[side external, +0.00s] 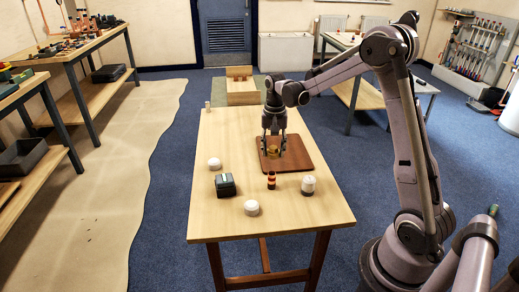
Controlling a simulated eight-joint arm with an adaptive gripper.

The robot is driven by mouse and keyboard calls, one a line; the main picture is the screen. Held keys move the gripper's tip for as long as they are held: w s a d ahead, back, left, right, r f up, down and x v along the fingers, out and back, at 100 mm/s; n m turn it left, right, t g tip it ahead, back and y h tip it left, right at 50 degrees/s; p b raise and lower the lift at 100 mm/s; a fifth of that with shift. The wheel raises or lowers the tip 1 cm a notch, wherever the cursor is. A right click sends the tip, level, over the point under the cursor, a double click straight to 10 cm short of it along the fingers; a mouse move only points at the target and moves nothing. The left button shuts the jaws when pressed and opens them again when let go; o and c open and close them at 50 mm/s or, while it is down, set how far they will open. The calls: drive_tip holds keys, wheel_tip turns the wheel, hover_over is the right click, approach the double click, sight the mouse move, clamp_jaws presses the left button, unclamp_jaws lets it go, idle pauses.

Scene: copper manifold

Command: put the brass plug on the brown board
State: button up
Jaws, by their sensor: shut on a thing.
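The brown board (296,162) lies flat on the wooden table, toward its far right part. My gripper (273,148) points straight down over the left half of the board. It is shut on the brass plug (273,151), a small gold-coloured piece between the fingertips. The plug is low, at or just above the board's surface; I cannot tell whether it touches. The fingers hide part of the plug.
On the table (225,135) stand a dark box (225,185), white round pieces (214,163) and (251,208), a red-and-black cylinder (271,180), a white-topped jar (308,185) and a small bottle (207,106). The table's left middle is clear.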

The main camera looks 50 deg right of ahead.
drive_tip(key=s+d, duration=0.4)
drive_tip(key=d, duration=0.5)
drive_tip(key=s+d, duration=0.3)
drive_tip(key=d, duration=0.6)
hover_over(286, 159)
drive_tip(key=shift+m, duration=0.4)
wheel_tip(286, 159, down, 6)
drive_tip(key=shift+a+f, duration=0.1)
drive_tip(key=shift+f, duration=2)
drive_tip(key=shift+f, duration=0.15)
drive_tip(key=o, duration=1.2)
